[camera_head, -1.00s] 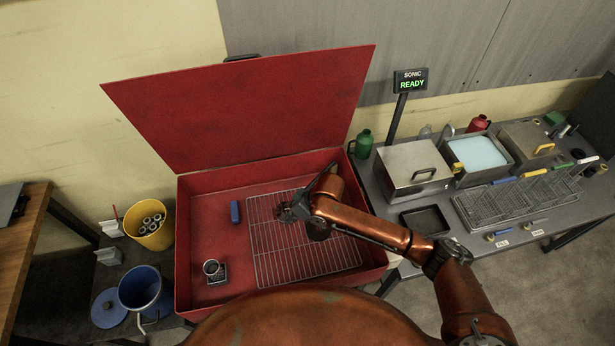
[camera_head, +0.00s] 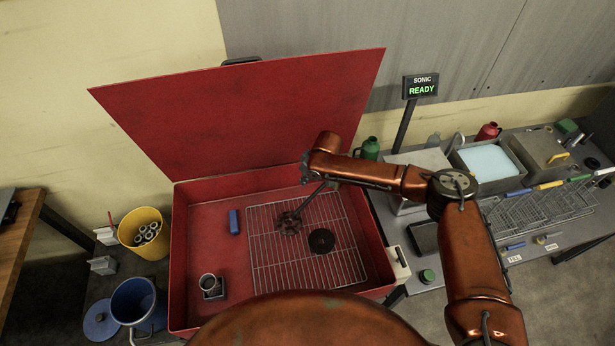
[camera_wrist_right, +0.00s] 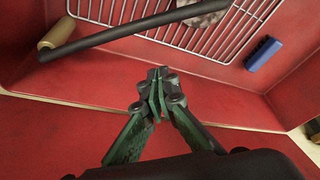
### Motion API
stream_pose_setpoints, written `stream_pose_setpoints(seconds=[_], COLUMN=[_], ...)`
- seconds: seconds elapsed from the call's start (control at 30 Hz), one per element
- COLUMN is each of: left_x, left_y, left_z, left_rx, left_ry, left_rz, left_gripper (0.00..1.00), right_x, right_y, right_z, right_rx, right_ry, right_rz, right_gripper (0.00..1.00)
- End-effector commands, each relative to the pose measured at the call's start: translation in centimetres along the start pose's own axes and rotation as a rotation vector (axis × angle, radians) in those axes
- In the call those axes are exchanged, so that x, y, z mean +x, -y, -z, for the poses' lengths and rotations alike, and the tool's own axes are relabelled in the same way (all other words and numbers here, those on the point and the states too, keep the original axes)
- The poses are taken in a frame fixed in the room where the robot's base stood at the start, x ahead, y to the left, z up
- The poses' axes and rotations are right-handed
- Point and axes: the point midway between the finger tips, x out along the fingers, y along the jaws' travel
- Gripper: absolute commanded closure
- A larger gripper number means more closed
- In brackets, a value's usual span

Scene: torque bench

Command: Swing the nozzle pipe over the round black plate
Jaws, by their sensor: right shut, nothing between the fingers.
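The round black plate (camera_head: 321,241), with a hole in its middle, lies flat on the wire rack (camera_head: 263,270) in the red tub. The dark nozzle pipe (camera_head: 313,199) runs from the tub's back right down-left; its free end is above a brownish toothed disc (camera_head: 288,223), left of the plate. In the wrist view the pipe (camera_wrist_right: 130,33) has a tan sleeve (camera_wrist_right: 57,32) at one end. My right gripper (camera_head: 305,166) is near the tub's back wall, behind the pipe; in the wrist view its fingers (camera_wrist_right: 158,80) are shut and empty, apart from the pipe. My left gripper is out of view.
The red lid (camera_head: 240,110) stands open behind the tub. A blue block (camera_head: 234,222) and a small cup on a base (camera_head: 211,287) are left of the rack. A bench with trays, baskets and a READY display (camera_head: 420,87) is at right.

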Motion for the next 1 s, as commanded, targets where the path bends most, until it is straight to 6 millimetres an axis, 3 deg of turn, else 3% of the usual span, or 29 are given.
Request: stream_pose_setpoints(seconds=[0.23,0.6,1.0], left_x=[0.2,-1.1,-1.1], left_y=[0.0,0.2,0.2], left_z=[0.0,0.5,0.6], left_rx=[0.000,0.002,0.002], left_ry=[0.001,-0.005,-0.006], left_rz=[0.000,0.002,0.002], left_gripper=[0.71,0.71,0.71], right_x=[4.0,3.3,3.3], right_y=[0.1,0.1,0.0], right_z=[0.1,-3.5,-3.9], right_rx=[-0.002,-0.004,-0.002], right_ry=[0.001,-0.001,-0.001], right_rz=[-0.001,-0.001,0.000], right_gripper=[1.00,1.00,1.00])
